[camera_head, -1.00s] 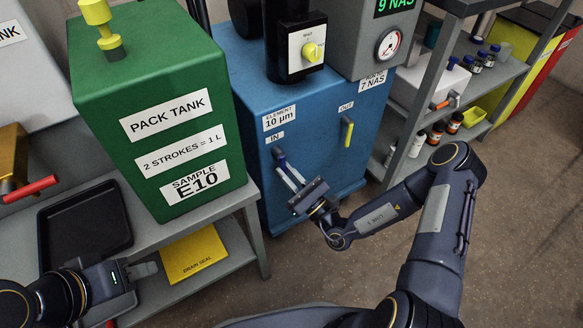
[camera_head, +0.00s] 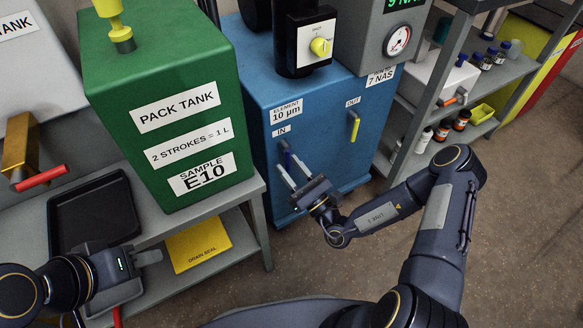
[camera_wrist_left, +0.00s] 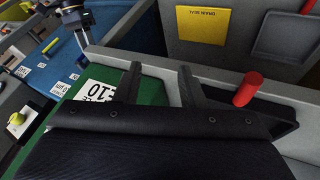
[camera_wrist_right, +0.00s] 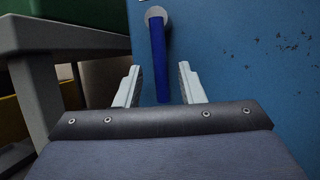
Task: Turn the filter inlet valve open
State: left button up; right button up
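The filter inlet valve's blue handle (camera_wrist_right: 158,60) hangs from a grey hub on the blue filter unit (camera_head: 330,150), below the IN label. In the head view the handle (camera_head: 286,150) is partly covered by my right gripper. My right gripper (camera_head: 289,164) is open, its fingers pointing at the unit. In the right wrist view its pale fingers (camera_wrist_right: 159,80) stand on either side of the handle's lower end, with gaps visible. My left gripper (camera_head: 150,258) is open and empty by the black tray, away from the valve; its fingers also show in the left wrist view (camera_wrist_left: 159,70).
The OUT valve has a yellow handle (camera_head: 355,128), hanging down, to the right of IN. A green pack tank (camera_head: 160,90) on a grey bench stands to the left. A yellow drain seal sheet (camera_head: 198,247) lies on the lower shelf. A black tray (camera_head: 98,215) is near my left gripper.

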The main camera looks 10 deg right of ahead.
jog(key=p+v, duration=0.1)
jog(key=v, duration=0.6)
jog(key=shift+s+d, duration=0.2)
jog(key=shift+s, duration=0.15)
jog(key=shift+f, duration=0.1)
jog(key=s+a+r+n+g+y, duration=0.2)
jog(key=s+r+n+g+y, duration=0.2)
jog(key=r+n+g, duration=0.4)
jog(key=s+a+r+n+g+y, duration=0.25)
jog(key=r+n+g+y, duration=0.2)
jog(key=n+g, duration=0.5)
jog(key=s+d+r+n+g+h, duration=0.2)
jog(key=s+r+n+g+h, duration=0.2)
jog(key=s+n+h, duration=0.5)
jog(key=s+d+r+n+t+h, duration=0.2)
jog(key=s+d+r+t+h, duration=0.15)
jog(key=d+t+h, duration=0.45)
notch_tip(320, 180, up, 29)
jog(key=d+p, duration=0.1)
jog(key=p, duration=2.9)
jog(key=shift+s+d+r+y, duration=0.2)
jog(key=shift+s+d+y, duration=0.1)
jog(key=shift+d+y, duration=0.1)
